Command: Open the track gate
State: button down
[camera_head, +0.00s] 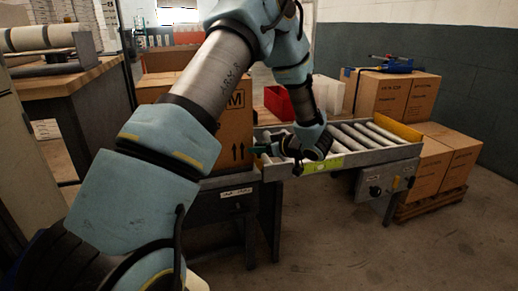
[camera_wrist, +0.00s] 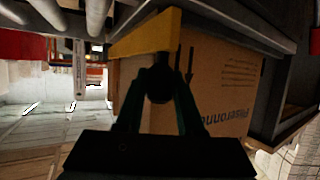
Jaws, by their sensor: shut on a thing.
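The roller track (camera_head: 350,138) runs to the right from a large cardboard box (camera_head: 236,125). In the wrist view a yellow bar (camera_wrist: 145,36), which looks like the track gate, stands across the track's end, between the rollers (camera_wrist: 98,15) and the box (camera_wrist: 210,80). A dark round knob (camera_wrist: 159,84) sits just below the yellow bar in that view. My gripper (camera_wrist: 158,92) is shut on this knob, with one teal finger on each side. In the head view my gripper (camera_head: 259,149) is at the box's right edge; the gate and knob are hidden there.
A red bin (camera_head: 278,102) stands behind the track. Boxes (camera_head: 392,93) with a blue tool on top stand beyond it, and more boxes (camera_head: 437,160) sit on a pallet at right. A wooden-topped bench (camera_head: 65,78) is at left. The floor in front is clear.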

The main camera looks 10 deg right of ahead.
aim_at(251, 133)
jog(key=shift+g, duration=0.7)
jog(key=shift+w+a+r+p, duration=0.1)
jog(key=shift+w+r+p, duration=0.1)
jog(key=shift+r+p, duration=0.9)
jog(key=shift+w+d+r+p, duration=0.15)
jog(key=shift+r+p, duration=0.65)
jog(key=shift+p, duration=0.55)
jog(key=shift+w+a+r+p, duration=0.15)
jog(key=shift+w+r+p, duration=0.05)
jog(key=shift+r+p, duration=0.9)
jog(key=shift+f, duration=0.2)
jog(key=c, duration=0.5)
grip_release()
jog(key=shift+p+v, duration=0.3)
jog(key=shift+v, duration=5.1)
jog(key=shift+c, duration=0.5)
